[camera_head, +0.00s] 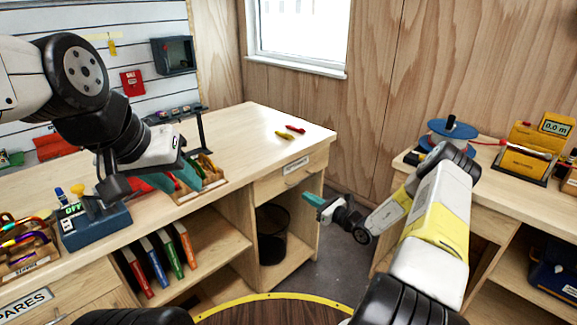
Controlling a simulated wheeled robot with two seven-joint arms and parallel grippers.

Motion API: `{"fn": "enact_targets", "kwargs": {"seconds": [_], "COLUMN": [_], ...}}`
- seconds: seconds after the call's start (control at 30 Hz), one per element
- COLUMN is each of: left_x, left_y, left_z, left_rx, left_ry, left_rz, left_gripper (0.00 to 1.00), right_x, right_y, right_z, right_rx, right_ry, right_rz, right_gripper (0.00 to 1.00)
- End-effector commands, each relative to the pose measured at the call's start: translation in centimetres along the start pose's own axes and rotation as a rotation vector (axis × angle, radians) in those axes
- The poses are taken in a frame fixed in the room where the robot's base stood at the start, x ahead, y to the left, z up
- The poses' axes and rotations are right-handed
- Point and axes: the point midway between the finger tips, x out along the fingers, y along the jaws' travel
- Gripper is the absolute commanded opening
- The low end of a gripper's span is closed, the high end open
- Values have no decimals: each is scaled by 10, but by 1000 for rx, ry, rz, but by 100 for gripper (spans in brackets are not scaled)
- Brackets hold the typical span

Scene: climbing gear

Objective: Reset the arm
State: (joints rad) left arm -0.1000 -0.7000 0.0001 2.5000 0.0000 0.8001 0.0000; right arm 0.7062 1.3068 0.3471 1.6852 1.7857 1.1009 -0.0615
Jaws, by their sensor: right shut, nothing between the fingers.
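My left arm comes in from the upper left. Its gripper (172,179) is low over the left workbench, beside a small wooden tray (211,181) of coloured items. Teal finger parts show there, with something red beside them. I cannot tell whether this gripper is open or holds anything. My right arm reaches from the lower right towards the middle. Its gripper (312,200) is shut and empty, with its teal tips in front of the left workbench's right end.
The left workbench (255,125) carries a dark blue device (95,224) reading OFF, and red and yellow pieces (288,132). Books (160,262) stand on the shelf below. A black bin (272,232) is beside them. The right bench holds a blue spool (449,133) and a yellow meter (527,152).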

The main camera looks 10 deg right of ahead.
Motion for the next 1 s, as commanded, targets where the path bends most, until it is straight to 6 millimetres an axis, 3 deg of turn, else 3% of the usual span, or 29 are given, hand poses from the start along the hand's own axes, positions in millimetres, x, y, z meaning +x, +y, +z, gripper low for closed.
{"fn": "enact_targets", "kwargs": {"seconds": [0.13, 0.23, 0.47, 0.73, 1.0], "left_x": [0, 0, 0, 0, 0], "left_y": [0, 0, 0, 0, 0], "left_z": [0, 0, 0, 0, 0], "left_rx": [0, 0, 0, 0, 0], "left_ry": [0, 0, 0, 0, 0], "left_rz": [0, 0, 0, 0, 0], "left_gripper": [36, 36, 36, 36, 36], "right_x": [10, 12, -9, -68, -146], "right_y": [24, 56, 130, 198, 239], "right_z": [51, 97, 182, 255, 308], "right_rx": [-142, -289, -652, -1092, -1546], "right_ry": [15, 39, 115, 224, 348], "right_rz": [149, 303, 636, 943, 1148], "right_gripper": [0, 0, 0, 0, 0]}}
